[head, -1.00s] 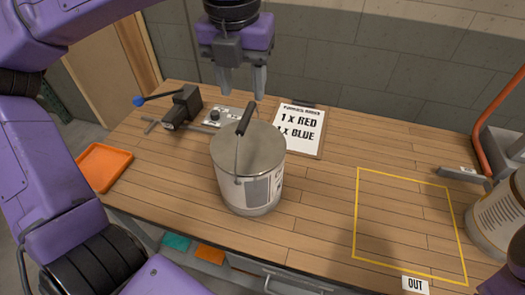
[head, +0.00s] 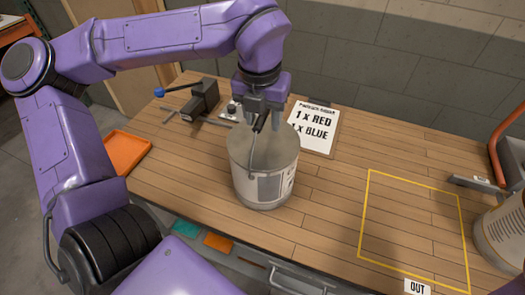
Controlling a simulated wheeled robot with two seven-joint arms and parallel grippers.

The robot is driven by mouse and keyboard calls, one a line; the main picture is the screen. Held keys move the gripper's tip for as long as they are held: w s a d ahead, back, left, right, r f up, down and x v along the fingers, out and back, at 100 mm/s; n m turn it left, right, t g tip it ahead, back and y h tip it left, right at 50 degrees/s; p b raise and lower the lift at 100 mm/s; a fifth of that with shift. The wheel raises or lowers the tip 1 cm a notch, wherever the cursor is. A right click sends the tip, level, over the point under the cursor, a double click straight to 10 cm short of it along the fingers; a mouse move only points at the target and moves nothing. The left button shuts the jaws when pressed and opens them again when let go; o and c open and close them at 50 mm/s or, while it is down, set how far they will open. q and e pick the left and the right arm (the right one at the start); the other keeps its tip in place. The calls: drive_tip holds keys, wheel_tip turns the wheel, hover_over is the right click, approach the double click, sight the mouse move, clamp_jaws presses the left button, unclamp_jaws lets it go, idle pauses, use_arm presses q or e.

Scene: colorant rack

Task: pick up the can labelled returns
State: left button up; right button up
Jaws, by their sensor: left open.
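A large metal can (head: 262,180) with a grey lid stands upright on the wooden bench. Its wire bail has a black grip (head: 261,122), which stands up near the lid's back edge. A label shows on the can's right side, turned so that I cannot read it. My left gripper (head: 262,126) reaches down over the can's back part, open, with its fingers on either side of the black grip. I cannot tell whether the fingers touch it. A second can (head: 503,235) with a striped label is cut off at the right edge. My right gripper is not in view.
A yellow outlined square (head: 412,230) with an OUT card (head: 417,287) lies empty on the right. An order board (head: 314,127) stands behind the can. A black vise-like tool (head: 200,98) and an orange tray (head: 126,153) are at left.

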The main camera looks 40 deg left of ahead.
use_arm(q)
drive_tip(key=shift+f, duration=0.25)
idle(0.4)
clamp_jaws()
